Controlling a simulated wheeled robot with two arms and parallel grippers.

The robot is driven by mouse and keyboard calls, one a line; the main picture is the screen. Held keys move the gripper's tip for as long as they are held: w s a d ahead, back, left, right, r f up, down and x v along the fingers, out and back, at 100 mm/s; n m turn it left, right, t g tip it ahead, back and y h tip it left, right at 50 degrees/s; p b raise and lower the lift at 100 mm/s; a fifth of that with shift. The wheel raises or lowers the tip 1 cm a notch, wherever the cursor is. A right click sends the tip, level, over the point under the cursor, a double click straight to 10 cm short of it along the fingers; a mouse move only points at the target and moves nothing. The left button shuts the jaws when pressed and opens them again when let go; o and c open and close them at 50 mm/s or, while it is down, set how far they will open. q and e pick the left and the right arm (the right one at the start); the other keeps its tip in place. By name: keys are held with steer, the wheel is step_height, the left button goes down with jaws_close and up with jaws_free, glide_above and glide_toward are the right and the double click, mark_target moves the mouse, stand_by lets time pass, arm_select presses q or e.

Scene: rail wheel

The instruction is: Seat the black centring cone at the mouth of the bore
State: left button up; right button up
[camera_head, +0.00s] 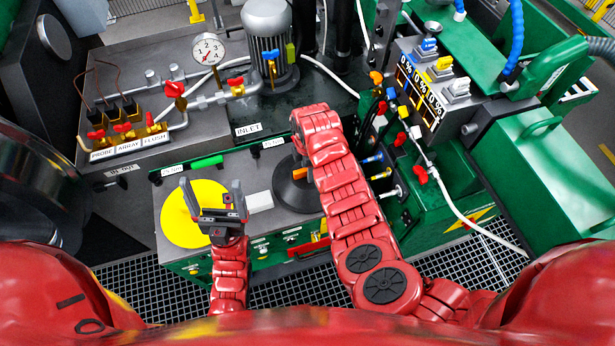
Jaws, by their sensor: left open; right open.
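A black cone-shaped piece (291,190) with a wide round base stands on the grey bench top, partly covered by my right arm. An orange patch shows near its top. My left gripper (212,188) is open and empty, over the yellow disc (182,225), to the left of the black cone. A small white block (260,201) shows between the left gripper and the cone. My red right arm reaches up past the cone's right side, and its gripper is hidden from sight. I cannot make out the mouth of the bore in this view.
A green marker-like bar (206,162) lies at the bench's back edge. Behind are a pressure gauge (207,49), a grey motor (268,38) and valve pipework. A control box (425,85) with cables stands right. A large dark round body (35,185) is at left.

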steer(key=shift+f, duration=0.15)
steer(key=shift+c, duration=0.3)
jaws_close()
stand_by(1.1)
